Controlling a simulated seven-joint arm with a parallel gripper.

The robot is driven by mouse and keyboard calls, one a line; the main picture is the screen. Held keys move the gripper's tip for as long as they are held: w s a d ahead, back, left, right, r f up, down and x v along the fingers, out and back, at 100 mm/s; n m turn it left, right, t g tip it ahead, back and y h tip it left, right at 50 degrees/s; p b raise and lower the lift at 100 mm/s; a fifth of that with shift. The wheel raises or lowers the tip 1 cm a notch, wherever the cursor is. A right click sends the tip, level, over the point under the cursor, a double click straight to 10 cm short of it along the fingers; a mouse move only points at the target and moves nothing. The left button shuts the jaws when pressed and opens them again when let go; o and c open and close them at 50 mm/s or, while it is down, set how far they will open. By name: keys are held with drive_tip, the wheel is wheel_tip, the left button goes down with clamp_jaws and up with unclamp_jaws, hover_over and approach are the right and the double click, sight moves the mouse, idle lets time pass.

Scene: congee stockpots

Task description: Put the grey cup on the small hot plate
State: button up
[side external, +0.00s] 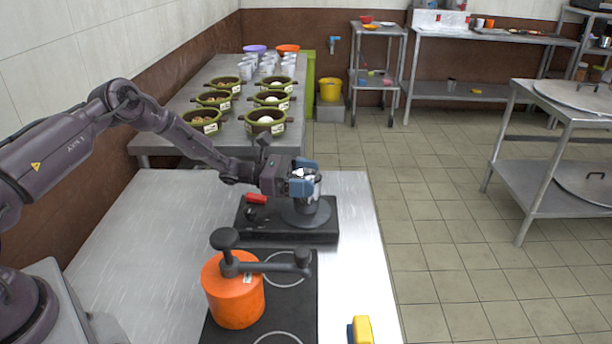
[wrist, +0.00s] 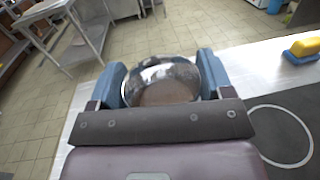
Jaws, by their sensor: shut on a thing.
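The shiny grey cup (side external: 315,190) is between the blue fingers of my gripper (side external: 303,178). In the wrist view its round metal bowl (wrist: 160,75) sits between both fingers (wrist: 160,85), which touch its sides. My gripper is shut on it. The small hot plate (side external: 285,232) is a black box with a round grey plate and a red switch, on the steel table. The cup is over the round plate in the side view. I cannot tell whether its bottom touches the plate, and my gripper partly hides the cup.
An orange pot (side external: 234,296) stands on a black cooktop (side external: 290,300) nearby, with a dark long-handled object above it. A yellow and blue sponge (side external: 361,330) lies near the table's right edge. Green pots (side external: 265,122) fill the table behind. The steel table (side external: 150,225) is bare at left.

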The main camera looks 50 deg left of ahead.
drive_tip(key=shift+f, duration=0.3)
idle(0.4)
drive_tip(key=o, duration=1)
drive_tip(key=shift+f, duration=0.1)
drive_tip(key=shift+c, duration=0.9)
drive_tip(key=shift+s+a, duration=0.1)
drive_tip(key=shift+v, duration=2.35)
wheel_tip(320, 180, up, 7)
